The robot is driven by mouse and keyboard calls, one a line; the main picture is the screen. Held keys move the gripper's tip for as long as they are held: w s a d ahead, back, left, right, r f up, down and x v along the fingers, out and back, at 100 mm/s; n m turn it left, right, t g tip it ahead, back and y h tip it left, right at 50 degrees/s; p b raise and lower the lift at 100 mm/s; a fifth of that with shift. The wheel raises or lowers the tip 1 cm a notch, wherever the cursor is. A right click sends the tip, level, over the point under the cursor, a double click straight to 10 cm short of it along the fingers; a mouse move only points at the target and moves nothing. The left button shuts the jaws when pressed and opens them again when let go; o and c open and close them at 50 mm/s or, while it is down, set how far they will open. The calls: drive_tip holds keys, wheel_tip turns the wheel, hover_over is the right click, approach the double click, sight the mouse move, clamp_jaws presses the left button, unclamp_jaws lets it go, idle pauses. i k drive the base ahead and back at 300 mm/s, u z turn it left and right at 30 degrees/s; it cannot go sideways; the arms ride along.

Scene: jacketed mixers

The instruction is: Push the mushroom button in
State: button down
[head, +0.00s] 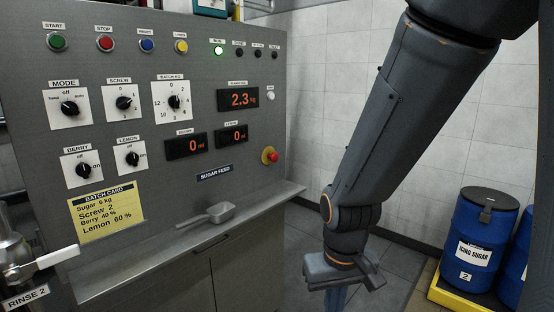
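The mushroom button (270,155) is red on a yellow collar. It sits at the right edge of the grey control panel (215,60), right of the SUGAR FEED label (215,173). Whether it is pressed in or standing out is hard to tell at this size. My gripper (338,298) hangs pointing down at the bottom of the view, to the right of and lower than the button, clear of the panel. Its fingertips run out of the bottom edge, so I cannot see whether it is open or shut.
A metal scoop (207,214) lies on the ledge (160,255) below the panel. Knobs, coloured buttons and displays, one reading 2.3 kg (238,99), cover the panel. Blue drums (478,240) stand on a yellow pallet at right. A white-handled valve (50,260) is at lower left.

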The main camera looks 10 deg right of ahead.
sight(274, 157)
drive_tip(key=z, duration=0.15)
drive_tip(key=i, duration=1.25)
drive_tip(key=u, duration=0.2)
